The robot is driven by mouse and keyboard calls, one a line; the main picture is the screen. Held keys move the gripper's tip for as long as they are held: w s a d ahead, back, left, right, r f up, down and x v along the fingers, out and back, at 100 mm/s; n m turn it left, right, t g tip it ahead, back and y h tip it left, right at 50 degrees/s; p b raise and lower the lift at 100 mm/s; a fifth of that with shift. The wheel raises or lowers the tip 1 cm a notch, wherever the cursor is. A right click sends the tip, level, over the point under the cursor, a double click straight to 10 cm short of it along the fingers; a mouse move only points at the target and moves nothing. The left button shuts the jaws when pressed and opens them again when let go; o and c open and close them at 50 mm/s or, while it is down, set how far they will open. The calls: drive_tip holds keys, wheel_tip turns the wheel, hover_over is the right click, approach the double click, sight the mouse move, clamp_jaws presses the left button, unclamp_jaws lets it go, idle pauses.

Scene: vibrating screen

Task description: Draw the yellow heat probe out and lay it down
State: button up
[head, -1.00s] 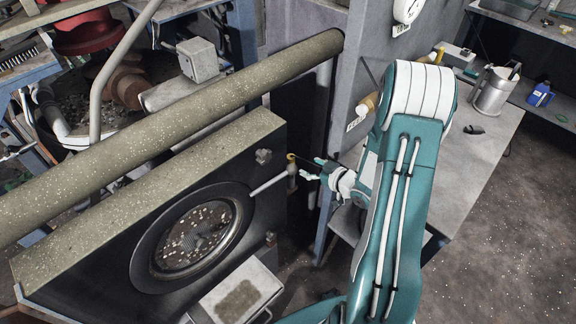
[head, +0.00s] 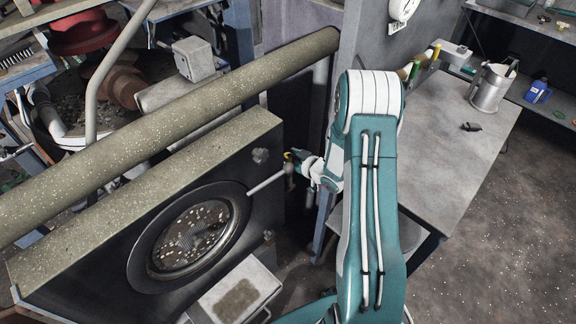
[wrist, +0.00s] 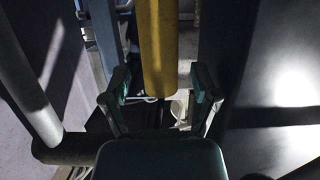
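In the wrist view the yellow probe (wrist: 157,45) runs down between my two fingers. My gripper (wrist: 160,88) is open, with one finger on each side of the probe and a gap visible on both sides. In the head view my gripper (head: 298,161) is at the yellow end and partly covers it. The probe's far end is hidden.
The dark housing (head: 115,265) with a round window (head: 190,237) stands left of my arm. A thick speckled pipe (head: 160,135) runs above it.

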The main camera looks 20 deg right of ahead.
clamp_jaws()
drive_tip(key=shift+r, duration=0.1)
